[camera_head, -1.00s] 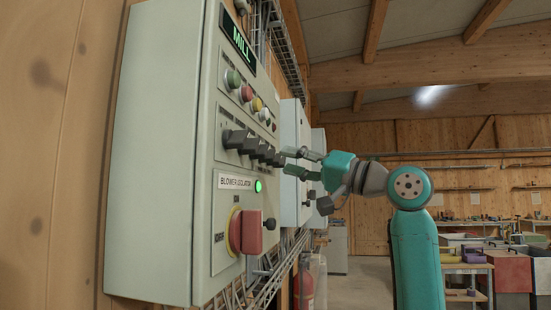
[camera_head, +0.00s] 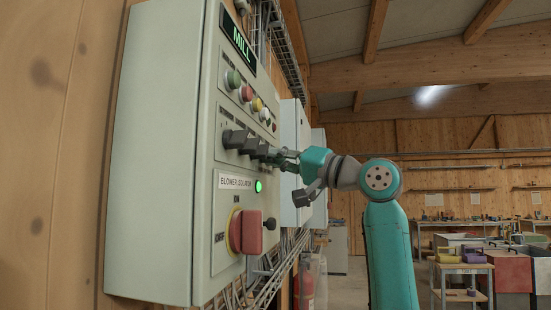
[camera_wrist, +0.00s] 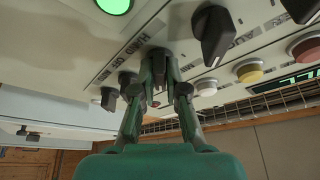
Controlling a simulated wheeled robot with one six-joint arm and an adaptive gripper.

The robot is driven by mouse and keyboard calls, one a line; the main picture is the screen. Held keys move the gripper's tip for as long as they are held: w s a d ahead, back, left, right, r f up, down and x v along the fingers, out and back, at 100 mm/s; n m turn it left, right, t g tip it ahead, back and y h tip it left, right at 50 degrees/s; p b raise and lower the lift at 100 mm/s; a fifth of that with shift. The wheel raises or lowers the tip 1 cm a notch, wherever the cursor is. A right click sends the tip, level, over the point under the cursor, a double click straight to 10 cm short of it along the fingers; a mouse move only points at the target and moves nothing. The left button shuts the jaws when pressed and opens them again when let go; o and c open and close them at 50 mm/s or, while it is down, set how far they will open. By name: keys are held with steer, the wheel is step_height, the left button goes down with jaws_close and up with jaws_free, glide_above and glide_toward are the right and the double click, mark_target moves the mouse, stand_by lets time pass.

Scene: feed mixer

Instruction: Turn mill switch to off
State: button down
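The grey panel (camera_head: 155,170) has a lit green MILL display (camera_head: 238,42) at its top. A row of several black selector knobs (camera_head: 234,139) runs across its middle. My gripper (camera_head: 283,158) is at the far end of this row in the head view. In the wrist view its two fingers (camera_wrist: 160,68) have closed in on both sides of a black knob (camera_wrist: 157,53), beside lettering that reads HAND OFF AUTO. The fingers hide most of this knob, so its pointing direction cannot be told. An uncovered knob (camera_wrist: 214,34) stands beside it.
Coloured push buttons (camera_head: 246,92) sit above the knobs. Below are a lit green lamp (camera_head: 258,186) and a red BLOWER ISOLATOR handle (camera_head: 246,231). More grey boxes (camera_head: 292,130) stand behind the panel. Open floor lies to the right, before benches (camera_head: 462,268).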

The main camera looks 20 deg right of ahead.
steer(key=shift+n, duration=0.5)
steer(key=shift+w+d+f+n+g+y, duration=0.1)
steer(key=shift+n+g+y, duration=0.6)
steer(key=shift+n, duration=1.2)
steer(key=shift+w+n+g+y, duration=0.1)
steer(key=shift+n+g+y, duration=0.55)
steer(key=shift+n, duration=1.25)
steer(key=shift+w+d+f+n+g+y, duration=0.1)
steer(key=shift+n+g+y, duration=0.55)
steer(key=shift+n, duration=1.25)
steer(key=shift+y, duration=0.3)
steer(key=c, duration=1.2)
jaws_free()
steer(key=shift+s, duration=0.1)
steer(key=v, duration=1.2)
